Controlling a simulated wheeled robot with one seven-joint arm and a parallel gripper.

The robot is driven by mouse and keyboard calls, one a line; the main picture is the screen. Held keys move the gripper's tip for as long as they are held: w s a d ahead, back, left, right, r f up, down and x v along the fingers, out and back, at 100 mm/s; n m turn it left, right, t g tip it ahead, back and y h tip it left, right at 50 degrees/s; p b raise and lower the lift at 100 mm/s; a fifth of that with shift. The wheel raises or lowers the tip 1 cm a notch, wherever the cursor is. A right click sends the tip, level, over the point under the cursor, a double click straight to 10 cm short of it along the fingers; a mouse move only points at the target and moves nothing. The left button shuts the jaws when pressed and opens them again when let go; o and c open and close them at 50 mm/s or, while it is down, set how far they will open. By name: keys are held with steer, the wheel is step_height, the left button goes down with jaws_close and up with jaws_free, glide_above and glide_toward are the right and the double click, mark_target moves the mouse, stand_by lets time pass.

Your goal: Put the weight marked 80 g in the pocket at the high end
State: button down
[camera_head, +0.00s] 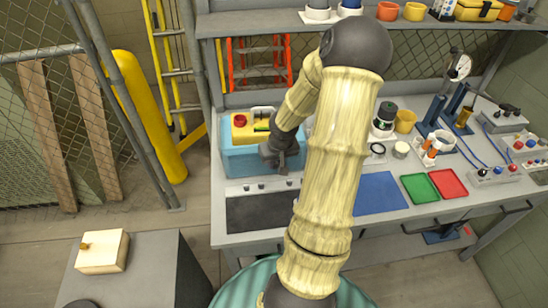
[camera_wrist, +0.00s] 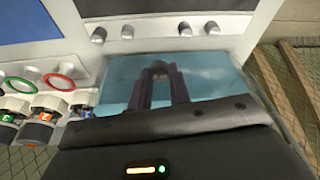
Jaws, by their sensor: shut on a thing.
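The blue tank (camera_head: 245,168) stands at the left of the bench. A yellow vehicle (camera_head: 243,131) with a red round part sits at its back; I cannot tell how far it tilts. My gripper (camera_head: 281,163) is over the tank's right part, pointing down. In the wrist view my gripper (camera_wrist: 159,76) is over the blue tank water (camera_wrist: 210,78), its fingers close together on a small grey piece (camera_wrist: 159,68) at the tips. No 80 g mark is readable on it. The pocket at the high end cannot be made out; my gripper body hides part of the tank.
Small cylinders with coloured labels (camera_wrist: 38,125) stand beside the tank, near a green ring (camera_wrist: 17,86) and a red ring (camera_wrist: 59,81). A dark mat (camera_head: 258,208) lies in front of the tank. A blue mat (camera_head: 379,194), green tray (camera_head: 419,188) and red tray (camera_head: 447,183) lie right.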

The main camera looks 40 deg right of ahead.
steer(key=shift+n, duration=0.9)
steer(key=w+a+f, duration=0.1)
steer(key=w+a, duration=0.1)
steer(key=a, duration=0.2)
steer(key=w+a+f, duration=0.2)
steer(key=a, duration=0.2)
steer(key=w+a+f, duration=0.2)
steer(key=w+a, duration=0.1)
steer(key=a, duration=0.1)
steer(key=shift+w, duration=0.1)
steer(key=w+a+f+n, duration=0.1)
steer(key=w+a+f, duration=0.1)
steer(key=a, duration=0.5)
steer(key=w+a+f+n+y, duration=0.1)
steer(key=w+a+f, duration=0.1)
steer(key=a, duration=0.4)
steer(key=shift+a, duration=0.4)
steer(key=shift+f, duration=0.1)
